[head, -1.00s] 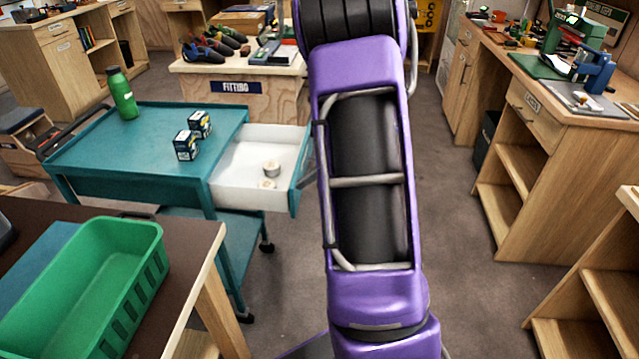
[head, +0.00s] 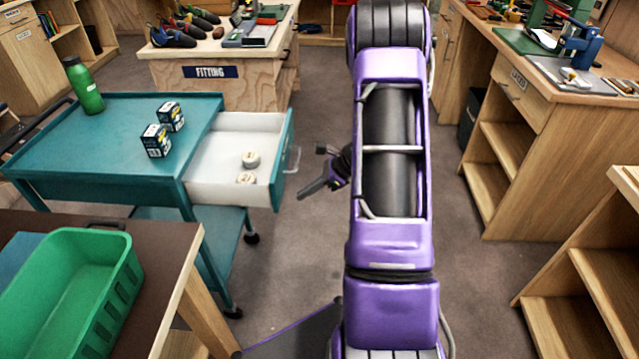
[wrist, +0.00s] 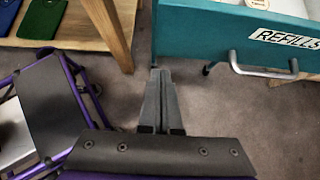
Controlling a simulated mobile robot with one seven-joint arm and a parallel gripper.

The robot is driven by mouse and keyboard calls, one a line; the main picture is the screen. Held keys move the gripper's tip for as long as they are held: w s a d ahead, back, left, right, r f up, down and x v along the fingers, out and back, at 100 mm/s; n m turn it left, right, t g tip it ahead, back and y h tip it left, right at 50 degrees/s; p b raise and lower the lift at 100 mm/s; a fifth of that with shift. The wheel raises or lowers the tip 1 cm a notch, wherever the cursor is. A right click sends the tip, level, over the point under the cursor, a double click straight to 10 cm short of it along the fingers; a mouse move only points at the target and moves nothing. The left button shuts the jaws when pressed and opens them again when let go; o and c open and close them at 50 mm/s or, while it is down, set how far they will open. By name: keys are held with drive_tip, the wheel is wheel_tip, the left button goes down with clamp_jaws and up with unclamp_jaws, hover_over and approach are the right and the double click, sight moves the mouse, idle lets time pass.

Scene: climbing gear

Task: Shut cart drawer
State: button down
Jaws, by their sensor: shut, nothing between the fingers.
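The teal cart (head: 120,140) stands left of my arm in the head view. Its white-lined drawer (head: 225,185) is pulled out toward the right, with two small round rolls or tins inside. In the wrist view the teal drawer front (wrist: 215,35) shows at the top right, with a REFILLS label and a metal bar handle (wrist: 262,70). The handle (head: 292,160) also shows in the head view. My gripper (head: 302,194) is shut and empty, to the right of the drawer front and apart from it. In the wrist view its fingers (wrist: 157,75) lie left of the handle.
A green bottle (head: 84,85) and two small boxes (head: 162,130) stand on the cart top. A table with a green bin (head: 75,290) is at the near left. Wooden shelving (head: 520,150) stands at the right. Open floor lies right of the drawer.

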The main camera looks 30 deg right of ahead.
sight(199, 189)
drive_tip(key=w+a, duration=0.2)
drive_tip(key=a, duration=0.1)
drive_tip(key=shift+w+a+f, duration=0.25)
drive_tip(key=shift+f, duration=0.15)
drive_tip(key=shift+w+a, duration=0.15)
drive_tip(key=shift+a, duration=0.05)
drive_tip(key=w+a, duration=0.4)
drive_tip(key=a, duration=0.2)
drive_tip(key=w+a, duration=0.4)
drive_tip(key=a, duration=0.3)
drive_tip(key=w+a, duration=0.5)
drive_tip(key=a, duration=0.1)
drive_tip(key=shift+w+a, duration=0.1)
drive_tip(key=shift+a, duration=0.2)
drive_tip(key=shift+a+r, duration=0.1)
drive_tip(key=shift+w+a, duration=0.1)
drive_tip(key=shift+a, duration=0.05)
